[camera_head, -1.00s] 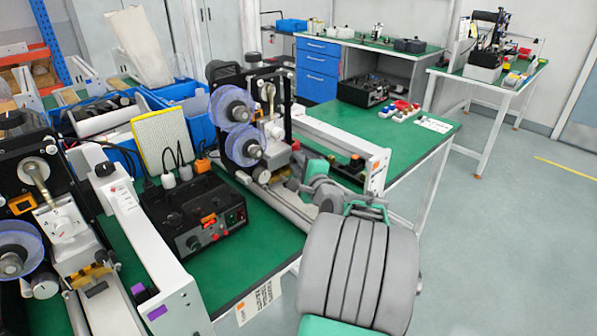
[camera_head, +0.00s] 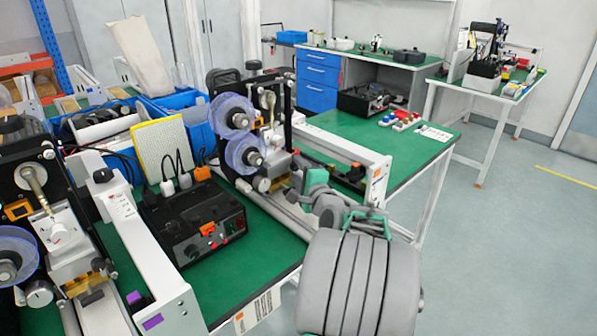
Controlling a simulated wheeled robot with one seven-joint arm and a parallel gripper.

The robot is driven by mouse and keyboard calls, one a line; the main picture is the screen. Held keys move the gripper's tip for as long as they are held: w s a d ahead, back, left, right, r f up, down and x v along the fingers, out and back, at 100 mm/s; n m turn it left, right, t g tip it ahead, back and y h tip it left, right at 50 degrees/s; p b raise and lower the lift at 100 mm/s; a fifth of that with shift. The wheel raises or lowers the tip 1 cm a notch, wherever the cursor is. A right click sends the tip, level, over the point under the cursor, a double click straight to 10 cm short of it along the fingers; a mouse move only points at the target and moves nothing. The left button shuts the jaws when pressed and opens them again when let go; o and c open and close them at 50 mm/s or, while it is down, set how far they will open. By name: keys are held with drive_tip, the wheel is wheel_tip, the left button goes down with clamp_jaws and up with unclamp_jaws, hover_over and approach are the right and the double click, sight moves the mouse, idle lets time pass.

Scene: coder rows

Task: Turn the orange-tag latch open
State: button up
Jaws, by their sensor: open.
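The coder machine with the orange tag (camera_head: 376,172) on its white rail end stands in the middle of the green bench. Its metal lever with a pale knob (camera_head: 268,99), which looks like the latch, stands roughly upright beside two clear blue-purple reels (camera_head: 234,116). My gripper (camera_head: 298,165) is at the lower right side of this machine, below the lever and apart from it. It is open; its fingers are small and partly hidden by my grey and green wrist, so any contact with the machine cannot be told.
A similar coder with a purple tag (camera_head: 152,321) is at the left. A black control box (camera_head: 195,222) with an orange switch sits between the two. Blue bins (camera_head: 190,110) and a yellow-edged filter (camera_head: 160,150) stand behind. Open floor (camera_head: 500,250) lies to the right.

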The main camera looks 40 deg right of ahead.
drive_tip(key=v, duration=0.7)
drive_tip(key=shift+s+a, duration=0.15)
drive_tip(key=shift+s, duration=0.25)
